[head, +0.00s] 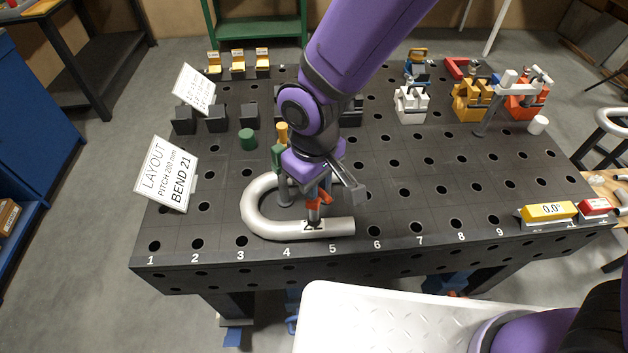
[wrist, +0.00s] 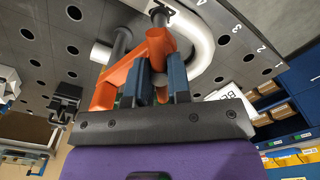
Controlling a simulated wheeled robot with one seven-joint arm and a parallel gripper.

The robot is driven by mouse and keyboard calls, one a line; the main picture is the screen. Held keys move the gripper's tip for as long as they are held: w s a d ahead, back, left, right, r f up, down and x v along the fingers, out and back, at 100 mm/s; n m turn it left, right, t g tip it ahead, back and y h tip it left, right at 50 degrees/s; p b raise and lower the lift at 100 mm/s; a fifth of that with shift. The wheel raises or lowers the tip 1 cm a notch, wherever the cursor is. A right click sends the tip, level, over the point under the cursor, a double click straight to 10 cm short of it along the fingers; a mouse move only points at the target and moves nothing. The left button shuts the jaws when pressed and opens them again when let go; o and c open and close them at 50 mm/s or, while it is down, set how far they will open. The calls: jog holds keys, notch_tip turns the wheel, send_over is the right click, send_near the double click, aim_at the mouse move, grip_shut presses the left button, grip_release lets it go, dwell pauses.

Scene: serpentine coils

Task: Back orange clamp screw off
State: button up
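The orange clamp (head: 314,206) stands on the black table over the front leg of a pale bent pipe (head: 270,229). It looks large in the wrist view (wrist: 122,76), its orange arm slanting down to the left. My gripper (head: 318,184) is above the clamp, reaching down from my purple arm. In the wrist view my gripper's two blue-grey fingers (wrist: 162,82) are a narrow gap apart, with orange showing in and behind the gap. I cannot tell whether they touch it. The screw itself is mostly hidden by the fingers and the clamp.
A grey clamp post (head: 285,193) stands inside the bend, near green and yellow pieces. A layout sign (head: 167,174) stands at the left. Several clamps, including a yellow one (head: 472,98), stand at the back right. The table's right middle is clear.

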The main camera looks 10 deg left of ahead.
jog(key=o, duration=0.5)
notch_tip(320, 180, up, 11)
dwell(0.4)
jog(key=shift+f, duration=0.1)
